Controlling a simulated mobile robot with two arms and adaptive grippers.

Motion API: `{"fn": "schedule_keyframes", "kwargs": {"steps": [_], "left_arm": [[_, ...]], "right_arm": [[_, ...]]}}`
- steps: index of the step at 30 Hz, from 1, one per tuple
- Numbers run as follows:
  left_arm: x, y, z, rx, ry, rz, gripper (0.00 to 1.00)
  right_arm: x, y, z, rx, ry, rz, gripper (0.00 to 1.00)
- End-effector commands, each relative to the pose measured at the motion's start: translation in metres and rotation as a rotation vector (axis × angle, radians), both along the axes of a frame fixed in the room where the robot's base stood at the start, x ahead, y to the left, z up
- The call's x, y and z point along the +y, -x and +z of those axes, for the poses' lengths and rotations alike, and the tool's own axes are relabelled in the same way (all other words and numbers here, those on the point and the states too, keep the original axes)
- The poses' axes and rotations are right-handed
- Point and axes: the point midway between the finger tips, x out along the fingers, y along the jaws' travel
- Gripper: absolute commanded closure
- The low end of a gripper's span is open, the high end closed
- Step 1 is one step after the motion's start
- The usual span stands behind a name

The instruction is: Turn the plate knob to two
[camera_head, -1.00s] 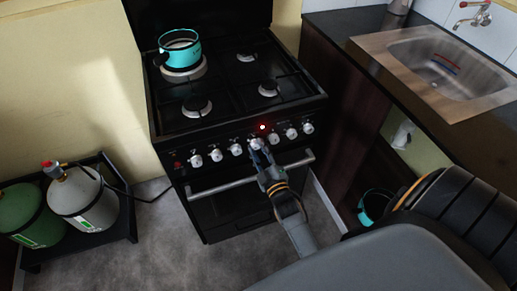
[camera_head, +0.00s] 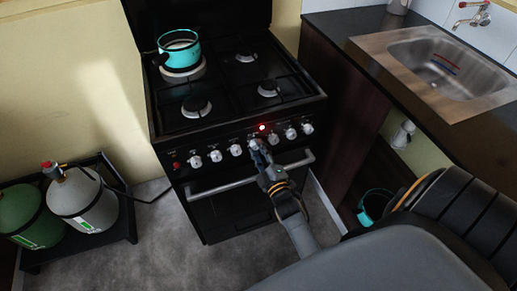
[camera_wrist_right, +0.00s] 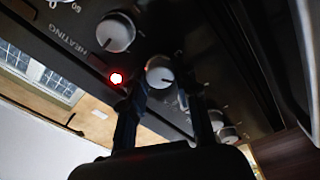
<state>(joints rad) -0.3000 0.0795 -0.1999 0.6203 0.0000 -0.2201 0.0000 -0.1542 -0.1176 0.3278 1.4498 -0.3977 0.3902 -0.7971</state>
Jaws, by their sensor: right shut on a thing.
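The black stove (camera_head: 212,120) has a row of silver-white knobs along its front panel. My right gripper (camera_head: 259,148) reaches up to a knob near the middle of the row, just below a glowing red light (camera_head: 262,127). In the right wrist view the gripped knob (camera_wrist_right: 160,72) sits between the two dark fingertips of my right gripper (camera_wrist_right: 163,92), and they are shut on it. A dark pointer mark shows on its face, but its setting cannot be read. The red light (camera_wrist_right: 116,78) glows beside it. My left gripper is not in view.
A turquoise pot (camera_head: 179,48) stands on the back left burner. The oven handle (camera_head: 225,186) runs below the knobs. Neighbouring knobs (camera_wrist_right: 115,33) are close by. Gas bottles (camera_head: 83,200) stand at left, and a sink (camera_head: 440,65) is at right.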

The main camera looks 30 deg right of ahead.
Motion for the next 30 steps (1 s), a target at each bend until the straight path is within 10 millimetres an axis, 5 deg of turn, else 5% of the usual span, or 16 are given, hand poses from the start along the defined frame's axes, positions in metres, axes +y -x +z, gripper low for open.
{"fn": "schedule_keyframes", "kwargs": {"steps": [4,14,30], "left_arm": [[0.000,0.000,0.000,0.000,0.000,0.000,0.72],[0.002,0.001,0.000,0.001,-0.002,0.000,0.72],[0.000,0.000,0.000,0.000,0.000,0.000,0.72]], "right_arm": [[0.000,0.000,-0.001,0.001,-0.001,0.001,0.47],[0.001,0.003,-0.001,0.001,-0.001,0.000,0.47],[0.015,0.072,-0.005,0.001,-0.002,0.000,0.47]]}}
